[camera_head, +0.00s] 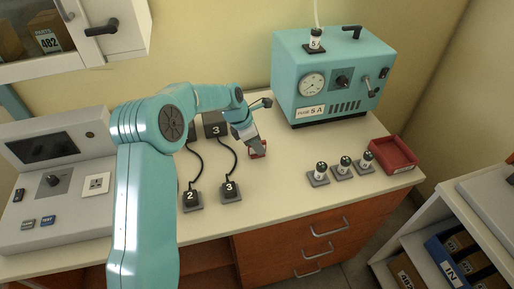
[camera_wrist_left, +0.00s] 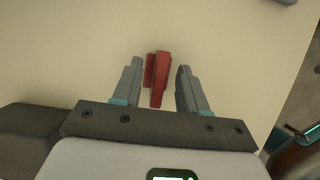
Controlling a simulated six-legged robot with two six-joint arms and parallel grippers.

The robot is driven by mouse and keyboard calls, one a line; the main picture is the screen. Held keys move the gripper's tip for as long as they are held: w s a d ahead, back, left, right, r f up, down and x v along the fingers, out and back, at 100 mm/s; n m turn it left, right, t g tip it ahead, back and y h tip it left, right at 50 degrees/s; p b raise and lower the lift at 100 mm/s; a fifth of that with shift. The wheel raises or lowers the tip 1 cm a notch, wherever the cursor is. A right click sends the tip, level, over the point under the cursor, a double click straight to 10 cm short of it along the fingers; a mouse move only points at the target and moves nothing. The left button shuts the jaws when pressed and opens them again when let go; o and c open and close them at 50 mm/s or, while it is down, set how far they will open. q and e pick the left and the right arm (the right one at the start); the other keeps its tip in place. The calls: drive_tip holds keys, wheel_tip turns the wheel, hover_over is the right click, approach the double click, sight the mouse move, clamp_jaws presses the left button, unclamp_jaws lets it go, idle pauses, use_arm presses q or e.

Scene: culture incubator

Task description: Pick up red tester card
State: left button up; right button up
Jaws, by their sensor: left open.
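The red tester card (camera_head: 259,152) lies on the cream bench top, partly hidden behind my left gripper in the head view. In the left wrist view the red card (camera_wrist_left: 158,76) is between the two fingers, nearly in line with them, with a gap on each side. My left gripper (camera_head: 256,146) is open above the card, pointing down; it also shows in the left wrist view (camera_wrist_left: 157,84). I cannot tell whether the fingertips reach the bench. My right gripper is not in view.
A teal machine (camera_head: 332,75) stands at the back right. Several small fuse-like parts (camera_head: 343,166) and a red tray (camera_head: 393,155) are at the right. A grey console (camera_head: 59,190) is at the left.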

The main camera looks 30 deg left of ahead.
use_arm(q)
drive_tip(key=shift+f, duration=0.2)
clamp_jaws()
drive_tip(key=shift+w+r, duration=0.1)
